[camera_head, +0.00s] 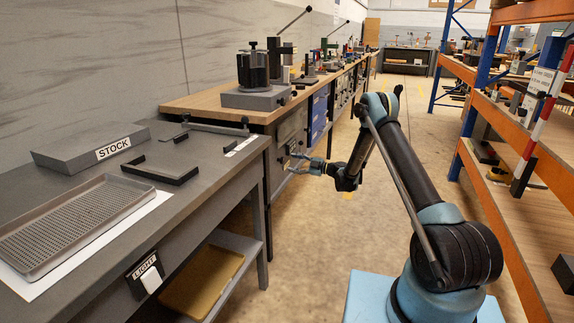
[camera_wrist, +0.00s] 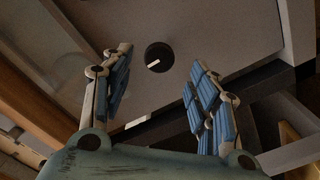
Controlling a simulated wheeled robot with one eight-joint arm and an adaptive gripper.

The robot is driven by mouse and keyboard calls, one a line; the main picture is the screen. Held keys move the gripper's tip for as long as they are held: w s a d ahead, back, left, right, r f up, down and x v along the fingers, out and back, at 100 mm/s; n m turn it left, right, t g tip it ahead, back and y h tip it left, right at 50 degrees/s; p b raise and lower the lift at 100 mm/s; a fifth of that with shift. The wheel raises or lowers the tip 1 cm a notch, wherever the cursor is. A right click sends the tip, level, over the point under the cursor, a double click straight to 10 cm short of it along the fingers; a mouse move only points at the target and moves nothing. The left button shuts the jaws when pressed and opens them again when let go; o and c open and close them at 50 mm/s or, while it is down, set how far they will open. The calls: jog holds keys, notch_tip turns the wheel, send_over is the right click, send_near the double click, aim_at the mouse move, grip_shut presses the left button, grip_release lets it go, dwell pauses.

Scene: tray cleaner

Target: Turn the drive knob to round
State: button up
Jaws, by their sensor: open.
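The drive knob (camera_wrist: 159,57) is a round black knob with a short white pointer mark, on a grey panel (camera_wrist: 235,35) in the wrist view. My gripper (camera_wrist: 160,58) is open, with a blue-padded finger on each side of the knob in the picture. The fingers appear apart from the knob, and nothing is between them. In the head view my gripper (camera_head: 291,162) is at the grey front panel (camera_head: 288,129) under the wooden bench. The knob is too small to make out clearly there.
A grey table (camera_head: 225,155) at left holds a perforated tray (camera_head: 75,222), a STOCK block (camera_head: 88,148) and a black bracket (camera_head: 160,174). A machine (camera_head: 256,97) stands on the wooden bench. An orange shelf rack (camera_head: 500,120) is at right. The aisle floor between is clear.

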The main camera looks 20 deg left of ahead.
aim_at(284, 161)
jog(key=shift+w+a, duration=0.2)
jog(key=shift+a, duration=2.2)
jog(key=shift+c, duration=0.6)
jog(key=c, duration=1)
